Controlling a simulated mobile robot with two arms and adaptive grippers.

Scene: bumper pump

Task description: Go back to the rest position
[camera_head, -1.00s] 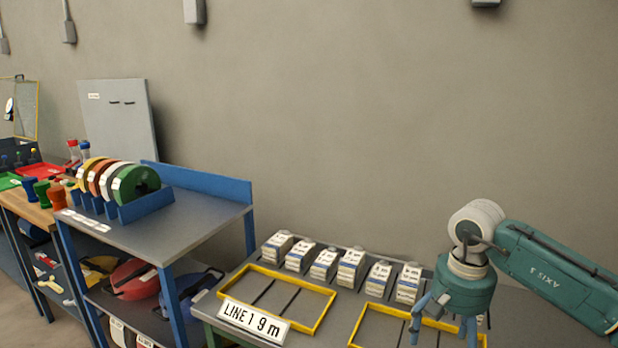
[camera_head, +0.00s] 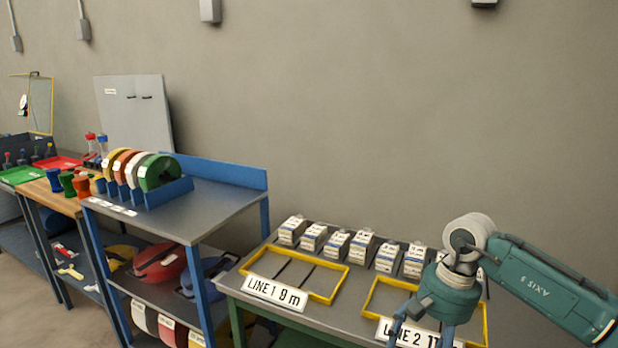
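My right gripper (camera_head: 421,333) comes in from the right on a teal arm and points down. It hangs over the front right of the grey table, in front of the yellow frame (camera_head: 367,299) behind the "LINE 2" sign (camera_head: 408,334). Its blue fingers look spread apart, with the sign seen between them. I see nothing held in it, though the fingertips run to the bottom edge of the picture. My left gripper is not in view.
The table (camera_head: 232,285) bears several white boxes (camera_head: 338,242) in a row, a second yellow frame (camera_head: 243,271) and a "LINE 1 9 m" sign (camera_head: 276,292). Left of it stands a blue shelf (camera_head: 222,207) with coloured reels (camera_head: 158,172). A wall (camera_head: 400,110) closes the back.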

